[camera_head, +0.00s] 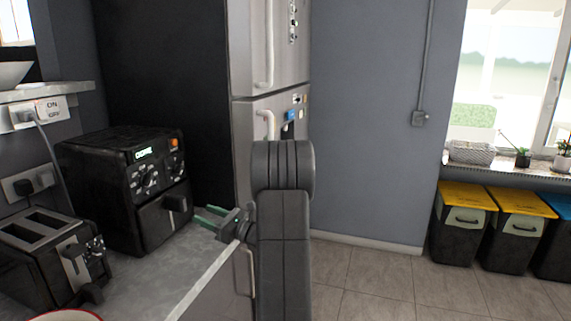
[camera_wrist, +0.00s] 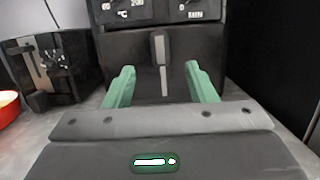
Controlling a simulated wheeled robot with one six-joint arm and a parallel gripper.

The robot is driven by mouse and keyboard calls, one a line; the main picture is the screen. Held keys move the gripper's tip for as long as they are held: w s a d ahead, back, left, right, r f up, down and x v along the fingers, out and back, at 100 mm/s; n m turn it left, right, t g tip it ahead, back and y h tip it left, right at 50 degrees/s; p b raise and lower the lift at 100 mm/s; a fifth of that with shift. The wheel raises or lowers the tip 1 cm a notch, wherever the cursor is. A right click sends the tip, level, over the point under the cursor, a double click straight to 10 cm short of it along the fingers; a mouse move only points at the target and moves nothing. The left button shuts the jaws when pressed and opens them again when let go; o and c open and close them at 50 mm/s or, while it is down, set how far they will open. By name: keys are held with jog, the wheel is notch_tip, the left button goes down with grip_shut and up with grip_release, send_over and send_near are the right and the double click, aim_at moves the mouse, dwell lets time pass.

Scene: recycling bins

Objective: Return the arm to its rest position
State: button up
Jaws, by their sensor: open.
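My gripper (camera_head: 208,217) is at the left of my arm in the head view, above the front part of the counter. Its two green fingers point left toward the black air fryer (camera_head: 125,185). In the wrist view the fingers of my gripper (camera_wrist: 161,88) stand wide apart with nothing between them. The air fryer (camera_wrist: 125,48) is straight ahead there, its drawer handle seen between the fingers. I cannot tell the exact gap between the fingertips and the air fryer. My arm stands in the middle of the head view and hides part of the fridge.
A black toaster (camera_head: 45,255) stands on the counter (camera_head: 175,270) at the left, with a red-rimmed bowl (camera_head: 62,315) at the bottom edge. A steel fridge (camera_head: 255,70) is behind my arm. Bins with yellow lids (camera_head: 468,196) stand under the window at right. The tiled floor between is clear.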

aim_at(185, 205)
jog(key=p+x, duration=0.1)
jog(key=x, duration=0.7)
jog(key=shift+w+a+r, duration=0.1)
jog(key=shift+a, duration=0.25)
jog(key=shift+d, duration=0.2)
jog(key=b+v, duration=0.2)
jog(key=v, duration=1.2)
jog(key=p+x, duration=0.2)
jog(key=x, duration=1.2)
jog(key=shift+a, duration=0.15)
jog(key=v, duration=0.4)
jog(key=shift+r, duration=0.5)
jog(key=shift+d, duration=0.35)
